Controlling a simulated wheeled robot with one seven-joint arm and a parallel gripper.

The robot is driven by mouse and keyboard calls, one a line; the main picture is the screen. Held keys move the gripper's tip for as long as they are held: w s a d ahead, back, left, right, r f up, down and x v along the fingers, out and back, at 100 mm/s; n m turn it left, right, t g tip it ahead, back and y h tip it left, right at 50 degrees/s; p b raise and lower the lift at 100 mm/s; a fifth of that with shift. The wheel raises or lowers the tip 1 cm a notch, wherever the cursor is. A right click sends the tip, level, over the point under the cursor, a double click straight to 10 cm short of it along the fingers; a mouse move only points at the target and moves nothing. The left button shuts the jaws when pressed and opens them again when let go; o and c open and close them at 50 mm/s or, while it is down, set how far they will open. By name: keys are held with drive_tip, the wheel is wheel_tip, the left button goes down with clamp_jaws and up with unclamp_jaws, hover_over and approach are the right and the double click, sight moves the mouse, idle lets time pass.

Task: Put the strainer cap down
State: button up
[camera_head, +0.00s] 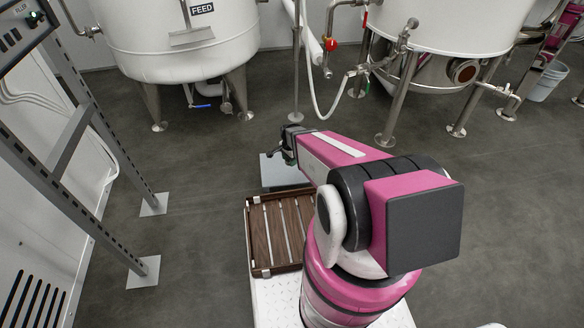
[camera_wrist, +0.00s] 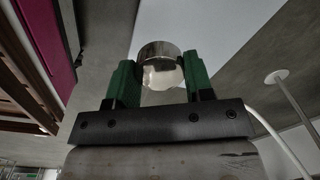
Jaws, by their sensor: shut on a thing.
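The strainer cap (camera_wrist: 160,66) is a short, shiny metal cylinder in the wrist view. My gripper (camera_head: 275,153) is shut on it, with one green finger on each side of the cap. In the head view my gripper reaches out left of my arm, above a pale grey flat surface (camera_head: 284,178) just beyond the slatted tray. The cap itself cannot be made out in the head view. Whether the cap touches anything below cannot be told.
A brown slatted wooden tray (camera_head: 256,236) sits at the front of my base and looks empty. The white FEED tank (camera_head: 185,45) and a second tank (camera_head: 450,30) stand on legs at the back. A metal frame (camera_head: 70,140) stands left. The floor between is clear.

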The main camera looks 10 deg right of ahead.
sight(292, 176)
drive_tip(key=shift+s+f, duration=0.9)
drive_tip(key=shift+f, duration=0.35)
drive_tip(key=w+d+f, duration=0.1)
drive_tip(key=w+f, duration=0.1)
drive_tip(key=w, duration=0.1)
drive_tip(key=w+d+f, duration=0.1)
drive_tip(key=w+f, duration=0.1)
drive_tip(key=w, duration=0.2)
drive_tip(key=w+d+f, duration=0.1)
drive_tip(key=w+f, duration=0.2)
drive_tip(key=w, duration=0.1)
drive_tip(key=shift+f, duration=1.95)
drive_tip(key=o, duration=1.3)
